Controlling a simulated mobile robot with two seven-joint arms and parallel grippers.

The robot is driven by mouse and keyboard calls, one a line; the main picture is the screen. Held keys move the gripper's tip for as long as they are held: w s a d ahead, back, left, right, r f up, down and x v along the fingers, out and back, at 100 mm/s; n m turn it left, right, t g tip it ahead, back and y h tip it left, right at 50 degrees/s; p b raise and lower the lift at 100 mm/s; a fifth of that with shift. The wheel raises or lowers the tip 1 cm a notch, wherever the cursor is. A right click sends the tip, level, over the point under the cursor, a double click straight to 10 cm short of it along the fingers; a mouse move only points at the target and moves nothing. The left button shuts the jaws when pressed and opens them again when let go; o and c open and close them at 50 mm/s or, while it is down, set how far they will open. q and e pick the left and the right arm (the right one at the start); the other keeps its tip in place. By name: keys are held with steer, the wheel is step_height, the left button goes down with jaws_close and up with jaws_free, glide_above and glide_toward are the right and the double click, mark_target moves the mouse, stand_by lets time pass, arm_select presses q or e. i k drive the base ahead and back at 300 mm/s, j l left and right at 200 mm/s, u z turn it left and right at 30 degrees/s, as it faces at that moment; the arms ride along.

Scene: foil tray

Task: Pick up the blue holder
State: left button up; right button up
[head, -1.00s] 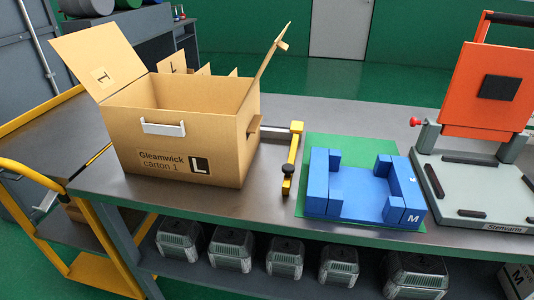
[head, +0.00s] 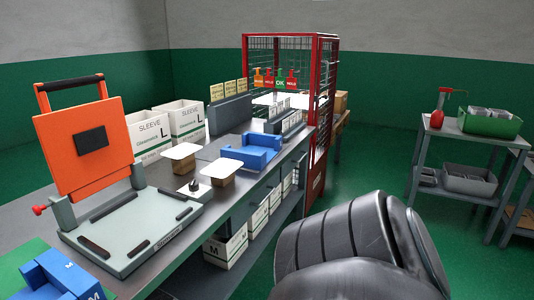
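A blue holder marked M (head: 58,276) sits on a green mat (head: 14,268) at the lower left corner of the head view, partly cut off by the frame edge. A second blue holder-like piece (head: 240,156) sits farther along the bench, with raised blocks at its far side. I cannot tell which of the two the task names. Neither is in a gripper. A dark, rounded part of my own arm fills the lower right. Neither gripper shows in this view.
A grey press with an orange lid (head: 77,145) stands beside the near blue holder. White-topped blocks (head: 179,152) stand between it and the far one. White sleeve boxes (head: 150,131) and a red wire cage (head: 318,110) stand behind. A grey cart (head: 455,137) is at right; open floor lies between.

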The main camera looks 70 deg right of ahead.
mark_target(258, 149)
steer(key=z, duration=2.25)
